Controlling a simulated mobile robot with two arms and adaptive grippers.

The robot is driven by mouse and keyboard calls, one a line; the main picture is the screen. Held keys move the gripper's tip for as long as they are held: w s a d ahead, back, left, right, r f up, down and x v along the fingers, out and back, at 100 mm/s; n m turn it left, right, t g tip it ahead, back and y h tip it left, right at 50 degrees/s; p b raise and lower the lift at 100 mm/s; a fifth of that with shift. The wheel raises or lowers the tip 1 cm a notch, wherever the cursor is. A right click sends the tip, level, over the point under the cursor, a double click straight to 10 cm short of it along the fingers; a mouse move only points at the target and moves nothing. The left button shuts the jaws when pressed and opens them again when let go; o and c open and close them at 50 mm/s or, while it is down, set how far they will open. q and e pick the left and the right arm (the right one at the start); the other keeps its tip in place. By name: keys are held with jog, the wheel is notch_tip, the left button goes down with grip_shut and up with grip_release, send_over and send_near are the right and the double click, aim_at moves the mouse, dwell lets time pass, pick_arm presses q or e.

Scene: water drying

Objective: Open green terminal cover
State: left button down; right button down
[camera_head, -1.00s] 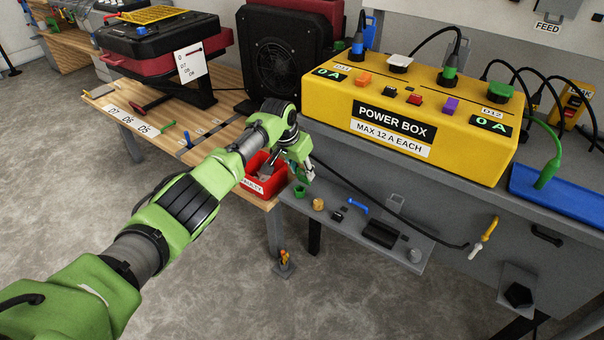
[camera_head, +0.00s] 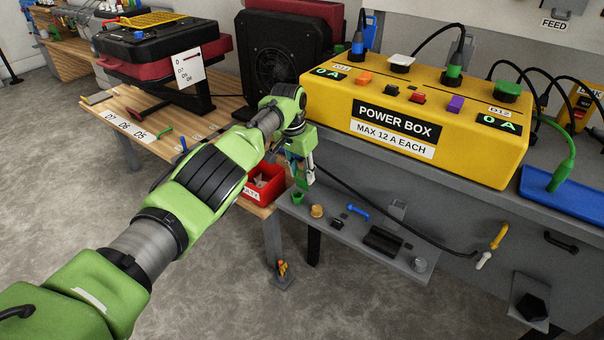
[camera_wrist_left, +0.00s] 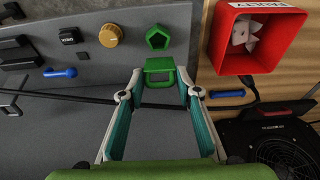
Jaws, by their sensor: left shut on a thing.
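A green lid-like cap (camera_head: 508,90) sits at the right end of the top of the yellow power box (camera_head: 470,150); I cannot tell if it is the terminal cover. My left gripper (camera_head: 302,180) is low in front of the box, over the grey shelf's left end. In the left wrist view, its teal-padded fingers (camera_wrist_left: 160,84) are shut on a green piece with a loop handle (camera_wrist_left: 160,70). A green five-sided cup (camera_wrist_left: 159,37) lies just beyond this piece; it also shows below the gripper in the head view (camera_head: 297,198). My right gripper is not in view.
The grey shelf (camera_head: 335,232) holds a gold knob (camera_head: 317,211), a blue handle (camera_head: 357,212) and black parts. A red bin (camera_head: 264,190) stands close left of the gripper. A black cable (camera_head: 400,235) runs across the front.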

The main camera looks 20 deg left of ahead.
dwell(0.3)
pick_arm(q)
jog(key=c, duration=1.7)
grip_release()
jog(key=v, duration=1.2)
jog(key=shift+f, duration=0.15)
